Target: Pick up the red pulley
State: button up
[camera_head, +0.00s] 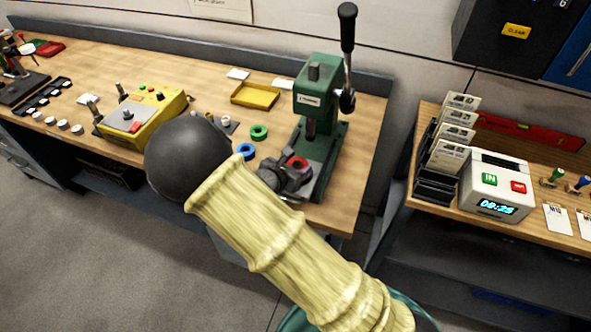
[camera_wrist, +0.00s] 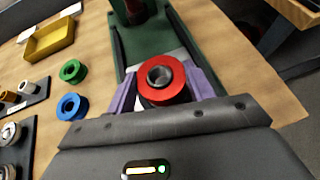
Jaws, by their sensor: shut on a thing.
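The red pulley (camera_wrist: 162,78) is a red ring with a metal bore, between the two fingers of my gripper (camera_wrist: 164,88) in the wrist view. My gripper is shut on it. In the head view the red pulley (camera_head: 299,163) shows at the base of the green press (camera_head: 319,105), partly hidden by my gripper (camera_head: 288,176). The press base lies beneath it in the wrist view. I cannot tell whether the pulley touches the base.
A green pulley (camera_head: 259,132) and a blue pulley (camera_head: 246,151) lie on the bench left of the press. A yellow tray (camera_head: 255,95) is behind them. A yellow control box (camera_head: 143,116) stands further left. The press lever (camera_head: 347,50) rises high at the right.

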notch_tip(320, 180, up, 8)
jog(key=shift+r, duration=0.15)
dwell(0.6)
